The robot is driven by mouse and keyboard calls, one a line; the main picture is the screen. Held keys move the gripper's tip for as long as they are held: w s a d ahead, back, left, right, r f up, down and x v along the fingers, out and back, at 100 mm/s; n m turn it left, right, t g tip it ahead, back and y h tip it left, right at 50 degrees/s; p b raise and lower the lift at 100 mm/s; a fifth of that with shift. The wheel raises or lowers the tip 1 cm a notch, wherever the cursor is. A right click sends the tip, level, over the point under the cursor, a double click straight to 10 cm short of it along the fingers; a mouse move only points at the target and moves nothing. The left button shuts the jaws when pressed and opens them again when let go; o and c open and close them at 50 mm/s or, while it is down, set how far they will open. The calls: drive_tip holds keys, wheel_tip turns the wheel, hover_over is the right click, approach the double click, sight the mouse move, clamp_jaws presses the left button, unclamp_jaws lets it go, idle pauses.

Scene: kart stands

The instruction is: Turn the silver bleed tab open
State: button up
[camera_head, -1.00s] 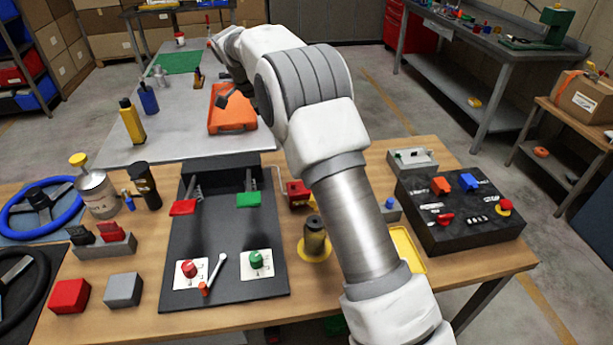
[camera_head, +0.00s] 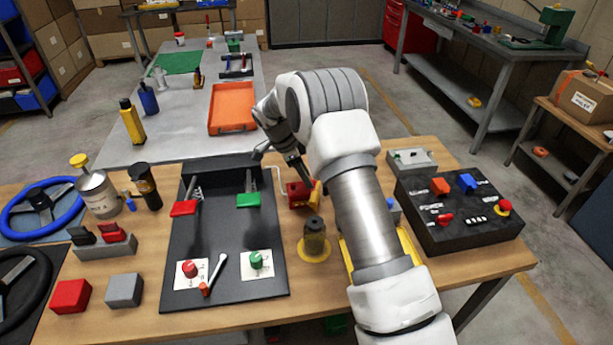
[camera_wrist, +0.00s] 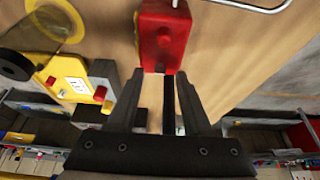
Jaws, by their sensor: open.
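A red block (camera_head: 298,194) stands on the wooden bench beside the black board; it also shows at the top of the wrist view (camera_wrist: 163,38). My gripper (camera_head: 303,176) is low beside the block. In the wrist view my gripper (camera_wrist: 160,85) has its dark fingers apart, with the block just beyond the fingertips. A dark upright strip shows between the fingers. I cannot tell if anything touches.
A bent silver rod (camera_wrist: 255,5) runs close to the block. A dark cylinder on a yellow disc (camera_head: 313,252) stands in front. The black board (camera_head: 222,230) with pedals and knobs lies left. A black switch box (camera_head: 462,232) and a yellow tray (camera_head: 410,245) are right.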

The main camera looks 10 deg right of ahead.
drive_tip(key=shift+d+f, duration=0.15)
drive_tip(key=shift+f, duration=0.25)
drive_tip(key=shift+c, duration=0.2)
clamp_jaws()
